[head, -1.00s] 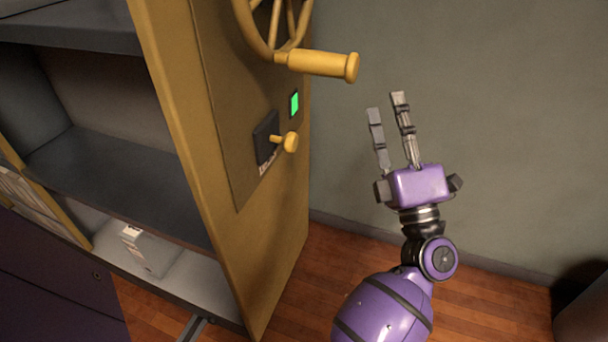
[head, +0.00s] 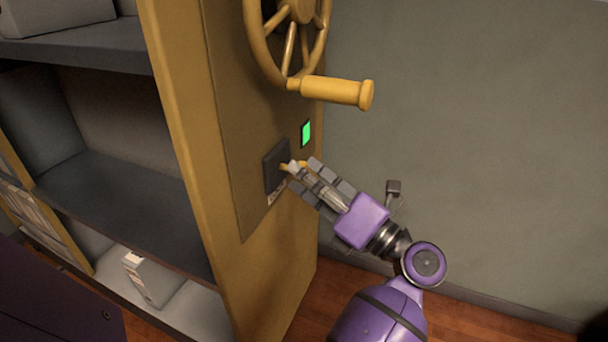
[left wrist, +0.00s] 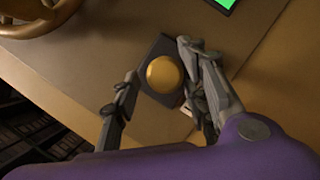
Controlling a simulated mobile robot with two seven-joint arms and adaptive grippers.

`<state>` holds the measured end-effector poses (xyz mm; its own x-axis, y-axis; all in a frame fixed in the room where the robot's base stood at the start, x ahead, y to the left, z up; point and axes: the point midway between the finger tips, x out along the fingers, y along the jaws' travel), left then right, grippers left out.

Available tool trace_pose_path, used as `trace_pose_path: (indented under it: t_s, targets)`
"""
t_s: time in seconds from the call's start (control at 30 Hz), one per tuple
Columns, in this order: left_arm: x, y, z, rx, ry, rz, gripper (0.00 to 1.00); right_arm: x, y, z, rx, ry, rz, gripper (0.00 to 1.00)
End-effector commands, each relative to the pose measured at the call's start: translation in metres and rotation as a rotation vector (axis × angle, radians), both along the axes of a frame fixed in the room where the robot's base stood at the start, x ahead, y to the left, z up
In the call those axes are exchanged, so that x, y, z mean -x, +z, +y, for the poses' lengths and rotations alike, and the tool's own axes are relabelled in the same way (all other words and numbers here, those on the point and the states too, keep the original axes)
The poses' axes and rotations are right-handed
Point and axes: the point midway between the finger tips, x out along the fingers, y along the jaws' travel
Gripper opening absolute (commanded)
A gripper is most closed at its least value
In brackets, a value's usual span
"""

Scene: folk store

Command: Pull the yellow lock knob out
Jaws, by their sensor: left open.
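The yellow lock knob (head: 285,167) sticks out from a dark square plate (head: 272,168) on the side panel of the yellow shelf unit. In the head view my left gripper (head: 298,175) is at the knob and its fingers hide most of it. In the left wrist view the round knob head (left wrist: 164,74) shows whole, between the two fingers of the left gripper (left wrist: 160,80). The fingers are open, one on each side of the knob, with a gap on the left side. My right gripper is not in view.
A yellow handwheel (head: 290,45) with a thick handle (head: 335,92) stands out above the knob. A small green light (head: 306,133) is lit between them. Shelves (head: 110,190) open to the left. The grey wall (head: 470,130) is bare to the right.

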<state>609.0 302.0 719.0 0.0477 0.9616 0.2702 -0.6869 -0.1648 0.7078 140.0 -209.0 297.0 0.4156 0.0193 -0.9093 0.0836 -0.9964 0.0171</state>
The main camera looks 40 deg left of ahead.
Motion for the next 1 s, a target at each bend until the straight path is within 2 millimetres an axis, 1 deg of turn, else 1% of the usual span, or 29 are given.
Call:
trace_pose_path:
  t_s: [0.1,0.37,0.67,0.7,0.87,0.93,1.0]
  targets:
    - [0.0,0.002,0.007,0.0,0.0,0.0,0.41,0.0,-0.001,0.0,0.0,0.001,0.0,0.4]
    - [0.0,0.002,0.008,0.0,0.0,0.001,0.41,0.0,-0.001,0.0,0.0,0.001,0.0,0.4]
    - [0.0,0.003,0.008,-0.001,0.002,-0.001,0.02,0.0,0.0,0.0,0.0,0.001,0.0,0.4]
    - [0.0,0.003,0.008,-0.001,0.002,-0.001,0.0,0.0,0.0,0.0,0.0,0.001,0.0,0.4]
    - [0.001,0.003,0.007,-0.001,0.003,-0.003,0.0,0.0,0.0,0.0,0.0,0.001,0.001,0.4]
    - [0.0,0.003,0.004,-0.001,0.003,-0.003,0.0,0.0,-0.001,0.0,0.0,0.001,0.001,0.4]
    - [-0.002,0.003,-0.003,0.0,0.003,-0.005,0.0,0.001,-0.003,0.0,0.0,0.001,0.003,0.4]
